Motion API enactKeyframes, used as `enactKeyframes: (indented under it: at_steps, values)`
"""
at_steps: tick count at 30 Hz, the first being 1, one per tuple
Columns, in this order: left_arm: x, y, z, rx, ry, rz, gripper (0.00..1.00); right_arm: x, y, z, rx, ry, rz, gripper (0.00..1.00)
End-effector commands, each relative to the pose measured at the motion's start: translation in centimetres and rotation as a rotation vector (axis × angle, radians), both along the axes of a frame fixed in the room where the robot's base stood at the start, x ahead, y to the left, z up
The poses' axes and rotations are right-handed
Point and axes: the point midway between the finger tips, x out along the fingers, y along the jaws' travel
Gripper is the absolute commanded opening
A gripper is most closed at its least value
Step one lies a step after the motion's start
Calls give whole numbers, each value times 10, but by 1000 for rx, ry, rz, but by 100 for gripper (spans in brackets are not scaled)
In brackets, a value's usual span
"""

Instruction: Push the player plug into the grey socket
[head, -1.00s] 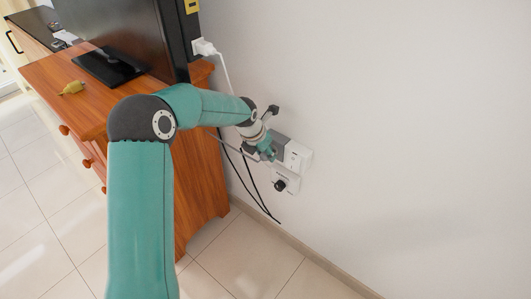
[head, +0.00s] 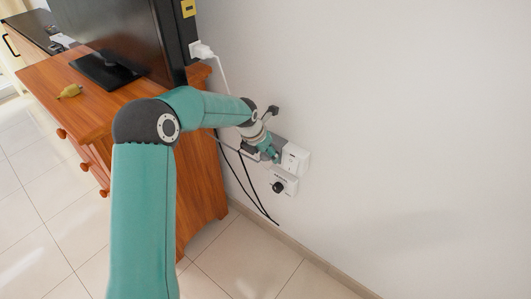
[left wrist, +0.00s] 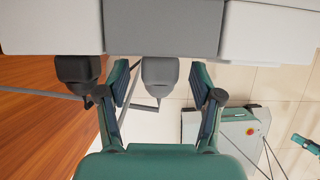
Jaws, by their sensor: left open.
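My left gripper (head: 268,153) is at the wall beside the cabinet, in front of the sockets. In the left wrist view the left gripper (left wrist: 161,72) is open, with one finger on either side of a grey plug (left wrist: 160,83). Gaps show between the plug and both fingers. The plug meets the edge of the darker grey socket (left wrist: 160,27); how deep it sits I cannot tell. This is probably the player plug. A thin cable (left wrist: 143,107) runs from it. In the head view the grey socket (head: 279,143) is partly hidden by the gripper. My right gripper is not seen.
A black plug (left wrist: 78,75) is close to the left finger. White socket plates (head: 296,158) adjoin the grey one; a lower plate holds a round black piece (head: 278,187). Black cables (head: 250,190) hang by the wooden cabinet (head: 200,185). The wall at the right is bare.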

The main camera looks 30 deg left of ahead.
Motion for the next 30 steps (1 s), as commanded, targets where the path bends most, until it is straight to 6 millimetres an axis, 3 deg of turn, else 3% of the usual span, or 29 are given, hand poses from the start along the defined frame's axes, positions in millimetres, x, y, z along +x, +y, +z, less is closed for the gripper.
enactKeyframes:
  at_steps: [8,21,30]
  values:
    - [-4,1,12,1,-1,0,66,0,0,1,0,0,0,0]
    - [-36,3,87,1,-3,-1,66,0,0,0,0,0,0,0]
    - [-46,4,109,0,0,1,66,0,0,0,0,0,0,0]
